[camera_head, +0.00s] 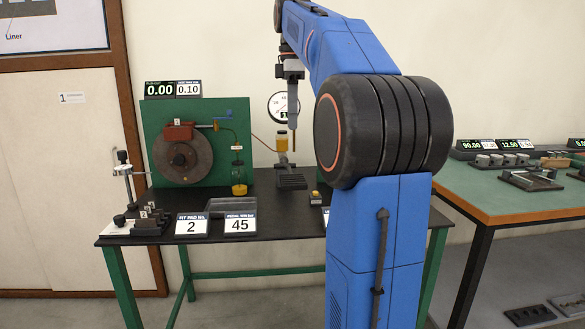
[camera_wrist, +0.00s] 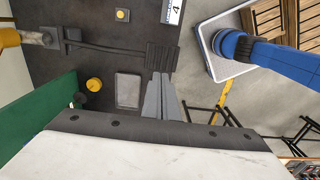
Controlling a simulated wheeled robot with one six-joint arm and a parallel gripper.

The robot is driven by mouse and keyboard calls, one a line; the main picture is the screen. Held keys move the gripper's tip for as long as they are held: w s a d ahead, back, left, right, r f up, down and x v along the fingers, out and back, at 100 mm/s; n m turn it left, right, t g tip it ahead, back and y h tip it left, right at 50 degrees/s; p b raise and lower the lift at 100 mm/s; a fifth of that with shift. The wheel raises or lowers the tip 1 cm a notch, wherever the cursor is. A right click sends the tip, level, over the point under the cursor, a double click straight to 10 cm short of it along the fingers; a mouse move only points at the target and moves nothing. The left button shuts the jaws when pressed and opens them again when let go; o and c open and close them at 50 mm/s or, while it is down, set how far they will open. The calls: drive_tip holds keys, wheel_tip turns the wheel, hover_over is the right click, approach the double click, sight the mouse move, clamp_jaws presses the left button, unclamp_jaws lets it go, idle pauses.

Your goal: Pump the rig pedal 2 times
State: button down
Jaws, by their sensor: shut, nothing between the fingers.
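The rig pedal has a dark ribbed pad (camera_head: 291,182), low at the back of the black bench top. In the wrist view the pad (camera_wrist: 162,58) sits at the end of a dark pedal arm reaching left to the rig body. My gripper (camera_head: 294,149) points down above the pad in the head view. In the wrist view its fingertips (camera_wrist: 161,76) are together at the pad's lower edge in the picture. They hold nothing. Whether they touch the pad I cannot tell; the head view shows them above it.
A green board (camera_head: 220,130) with a brake disc (camera_head: 183,161) stands left of the pedal. A round gauge (camera_head: 279,107) and a yellow reservoir (camera_head: 282,141) stand behind the pedal. The small display (camera_head: 159,89) reads 0.00. A tray (camera_wrist: 129,90) lies beside the pad.

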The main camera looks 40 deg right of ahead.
sight(293, 178)
wheel_tip(293, 178, down, 14)
drive_tip(key=shift+f, duration=0.1)
idle(0.8)
